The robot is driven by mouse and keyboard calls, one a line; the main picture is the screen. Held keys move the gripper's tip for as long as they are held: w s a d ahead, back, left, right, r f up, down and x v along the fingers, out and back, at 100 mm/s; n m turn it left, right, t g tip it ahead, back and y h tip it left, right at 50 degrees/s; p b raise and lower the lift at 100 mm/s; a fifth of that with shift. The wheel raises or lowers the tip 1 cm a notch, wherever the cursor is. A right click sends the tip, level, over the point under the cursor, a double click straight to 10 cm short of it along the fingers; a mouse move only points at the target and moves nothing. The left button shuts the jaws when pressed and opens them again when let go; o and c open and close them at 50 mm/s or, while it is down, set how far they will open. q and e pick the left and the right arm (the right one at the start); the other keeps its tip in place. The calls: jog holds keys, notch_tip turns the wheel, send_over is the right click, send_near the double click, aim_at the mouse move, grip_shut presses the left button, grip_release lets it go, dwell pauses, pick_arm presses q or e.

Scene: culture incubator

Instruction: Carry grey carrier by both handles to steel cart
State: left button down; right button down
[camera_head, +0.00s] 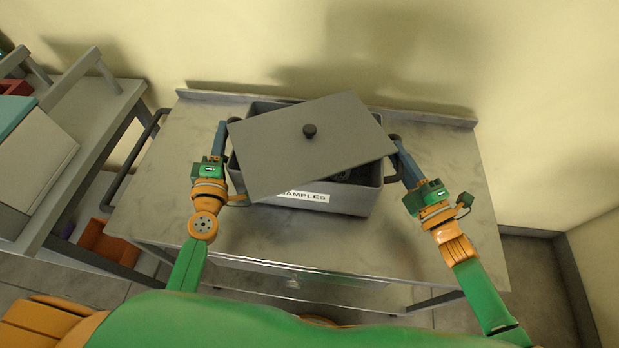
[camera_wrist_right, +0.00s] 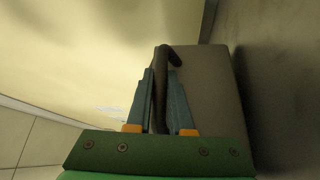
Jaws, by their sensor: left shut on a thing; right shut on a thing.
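The grey carrier (camera_head: 345,199) is over the steel cart's top (camera_head: 450,210), with a label ending in "AMPLES" on its front. I cannot tell for sure whether its base touches the cart. A flat grey lid with a black knob (camera_head: 309,130) lies askew across it, leaving part of the inside open at the front right. My left gripper (camera_head: 219,140) is shut on the left handle, which it partly hides. My right gripper (camera_head: 399,152) is shut on the right handle. In the right wrist view the dark handle (camera_wrist_right: 160,90) stands between the two fingers, beside the carrier's wall (camera_wrist_right: 215,90).
The cart has a raised back edge (camera_head: 440,117) near the wall and a dark push handle (camera_head: 135,155) on its left. A grey bench (camera_head: 90,110) stands to the left, with a red-brown bin (camera_head: 105,240) below. Cart top is clear right of the carrier.

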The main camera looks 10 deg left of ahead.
pick_arm(q)
jog(key=c, duration=1.1)
grip_release()
jog(key=shift+f, duration=0.5)
jog(key=shift+c, duration=0.2)
pick_arm(e)
jog(key=c, duration=1.2)
grip_release()
jog(key=shift+f, duration=0.55)
pick_arm(q)
jog(key=o, duration=0.4)
jog(key=shift+r, duration=0.2)
pick_arm(e)
jog(key=o, duration=0.4)
jog(key=shift+r, duration=0.2)
pick_arm(q)
jog(key=shift+s, duration=0.1)
pick_arm(e)
jog(key=shift+s, duration=0.1)
jog(key=shift+r, duration=0.1)
jog(key=shift+s+d, duration=0.1)
jog(key=shift+s, duration=0.1)
jog(key=v, duration=1.1)
jog(key=shift+s+d, duration=0.2)
jog(key=shift+s, duration=0.1)
pick_arm(q)
jog(key=s+d, duration=0.1)
jog(key=s, duration=1)
jog(key=shift+s+d+f, duration=0.15)
jog(key=shift+s+d, duration=0.25)
